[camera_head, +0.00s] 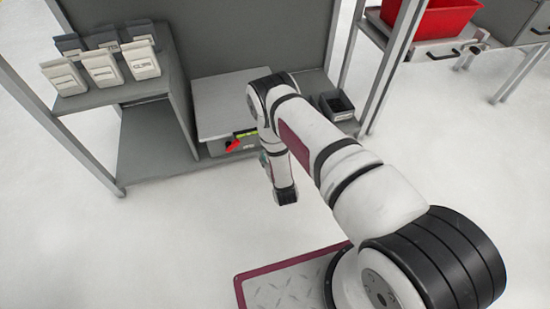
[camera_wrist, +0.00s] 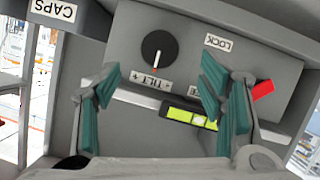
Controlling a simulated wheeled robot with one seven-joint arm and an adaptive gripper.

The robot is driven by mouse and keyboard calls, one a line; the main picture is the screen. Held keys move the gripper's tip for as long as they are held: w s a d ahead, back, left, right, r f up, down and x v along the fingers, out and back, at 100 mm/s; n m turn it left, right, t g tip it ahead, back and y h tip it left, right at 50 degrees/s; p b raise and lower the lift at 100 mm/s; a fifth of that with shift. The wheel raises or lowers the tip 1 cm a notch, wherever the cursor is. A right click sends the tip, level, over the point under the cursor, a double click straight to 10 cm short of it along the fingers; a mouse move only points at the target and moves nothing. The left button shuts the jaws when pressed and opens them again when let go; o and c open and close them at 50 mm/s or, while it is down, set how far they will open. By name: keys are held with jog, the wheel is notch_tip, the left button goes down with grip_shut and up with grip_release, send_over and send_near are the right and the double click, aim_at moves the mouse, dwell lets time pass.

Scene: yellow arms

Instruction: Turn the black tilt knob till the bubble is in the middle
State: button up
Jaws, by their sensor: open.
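The black tilt knob (camera_wrist: 158,50) is on the grey panel (camera_wrist: 270,72) in the wrist view. Its white pointer line runs from the centre down toward the TILT label (camera_wrist: 152,82). The yellow-green level vial (camera_wrist: 180,115) lies below and right of the knob, partly behind my right finger. In the head view the vial (camera_head: 246,133) shows small beside my arm, which hides most of the gripper.
A red lever (camera_wrist: 262,90) sits right of my right finger, below the LOCK label (camera_wrist: 218,42). Labelled bins (camera_head: 100,69) stand on a shelf at left. A dark tray (camera_head: 337,105) sits on the bench to the right. The floor in front is clear.

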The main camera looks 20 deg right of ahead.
jog(key=shift+v, duration=1.9)
jog(key=shift+w, duration=0.1)
